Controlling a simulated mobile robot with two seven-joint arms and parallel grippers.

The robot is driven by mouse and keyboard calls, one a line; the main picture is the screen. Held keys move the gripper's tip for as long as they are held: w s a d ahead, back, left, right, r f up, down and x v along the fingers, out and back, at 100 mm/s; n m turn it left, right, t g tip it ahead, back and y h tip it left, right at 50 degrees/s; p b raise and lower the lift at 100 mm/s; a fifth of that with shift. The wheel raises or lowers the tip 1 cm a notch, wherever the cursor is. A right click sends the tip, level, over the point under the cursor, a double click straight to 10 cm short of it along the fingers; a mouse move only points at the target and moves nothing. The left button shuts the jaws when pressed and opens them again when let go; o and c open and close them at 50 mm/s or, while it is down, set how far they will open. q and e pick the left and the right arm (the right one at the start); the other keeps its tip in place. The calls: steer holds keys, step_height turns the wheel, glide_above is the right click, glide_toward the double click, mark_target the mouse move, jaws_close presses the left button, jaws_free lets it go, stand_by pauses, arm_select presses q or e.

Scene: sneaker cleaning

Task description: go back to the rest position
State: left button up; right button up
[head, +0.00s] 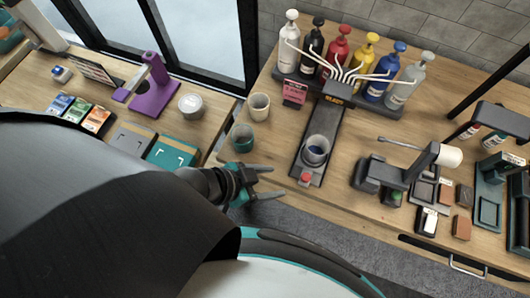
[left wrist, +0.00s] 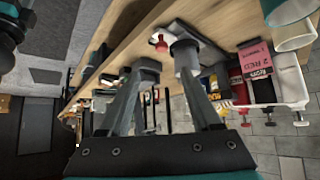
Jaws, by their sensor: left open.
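My left gripper (head: 272,181) is open and empty in the head view, in front of the right-hand table's near left corner. Its two fingers point right, and nothing is between them there. In the left wrist view its spread fingers (left wrist: 165,75) reach toward the table edge. The right gripper does not show in either view.
The wooden table (head: 262,205) holds a teal cup (head: 242,138), a cream cup (head: 259,106), a dispenser base with a dark cup (head: 316,151), several pump bottles (head: 335,50) and a lamp-like device (head: 400,170). A purple stand (head: 153,87) is on the left table. Grey floor lies between.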

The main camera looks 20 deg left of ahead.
arm_select(q)
steer(key=shift+v, duration=0.8)
steer(key=a+r+n+g+y, duration=0.3)
steer(key=a+r+n+y, duration=0.2)
steer(key=a+n+y, duration=0.15)
step_height(320, 180, down, 30)
steer(key=s+a+g+b, duration=0.1)
steer(key=s+b, duration=0.1)
steer(key=b, duration=0.7)
steer(key=s+a+f+b, duration=0.1)
steer(key=s+f+b, duration=0.3)
steer(key=s+f, duration=0.4)
steer(key=s+a+f+g+b, duration=0.1)
steer(key=s+f+b, duration=0.4)
steer(key=f, duration=1.1)
steer(key=s+a, duration=0.1)
steer(key=s, duration=0.1)
steer(key=shift+s, duration=0.4)
